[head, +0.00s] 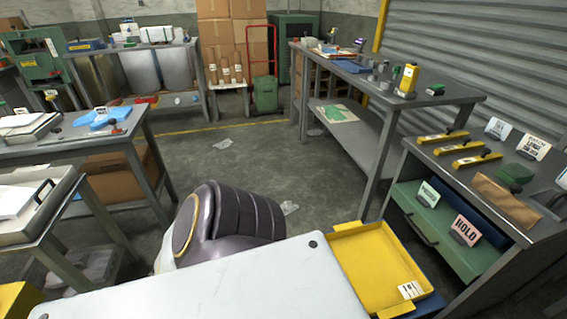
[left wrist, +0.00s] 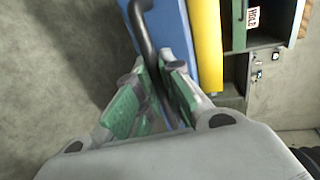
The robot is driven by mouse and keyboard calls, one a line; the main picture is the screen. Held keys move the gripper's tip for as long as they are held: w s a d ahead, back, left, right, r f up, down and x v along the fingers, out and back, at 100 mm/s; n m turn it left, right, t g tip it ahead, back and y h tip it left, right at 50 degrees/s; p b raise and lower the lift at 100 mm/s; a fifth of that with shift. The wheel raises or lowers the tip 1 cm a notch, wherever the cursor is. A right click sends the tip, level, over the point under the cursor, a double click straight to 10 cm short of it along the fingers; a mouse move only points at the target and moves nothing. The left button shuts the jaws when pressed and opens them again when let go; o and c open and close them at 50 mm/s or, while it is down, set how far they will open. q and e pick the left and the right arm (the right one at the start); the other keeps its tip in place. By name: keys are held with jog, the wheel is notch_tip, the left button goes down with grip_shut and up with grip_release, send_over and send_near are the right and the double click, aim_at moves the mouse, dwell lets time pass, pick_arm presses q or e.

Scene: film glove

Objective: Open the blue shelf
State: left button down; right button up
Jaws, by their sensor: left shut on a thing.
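The blue shelf (left wrist: 172,28) fills the upper middle of the left wrist view, with a dark bar handle (left wrist: 146,35) along its front. My left gripper (left wrist: 156,80) has its green-padded fingers on both sides of this handle and is shut on it. In the head view, only a blue edge (head: 428,305) of the shelf shows below the yellow tray (head: 375,265), standing out from the cabinet. The yellow tray covers most of it. My left gripper is hidden in the head view behind my arm. My right gripper is in neither view.
The yellow tray also stands out beside the blue shelf in the wrist view (left wrist: 207,45). A green drawer front (head: 435,235) and a HOLD sign (head: 467,229) are on the cabinet. A table (head: 140,125) stands left; grey floor (head: 270,165) is mostly clear between the benches.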

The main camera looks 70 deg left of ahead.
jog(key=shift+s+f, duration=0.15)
pick_arm(q)
jog(key=c, duration=1.5)
grip_release()
jog(key=shift+c, duration=0.2)
jog(key=shift+s, duration=0.15)
jog(key=v, duration=1.1)
jog(key=shift+s, duration=0.4)
jog(key=shift+a+r, duration=0.1)
jog(key=shift+r, duration=0.05)
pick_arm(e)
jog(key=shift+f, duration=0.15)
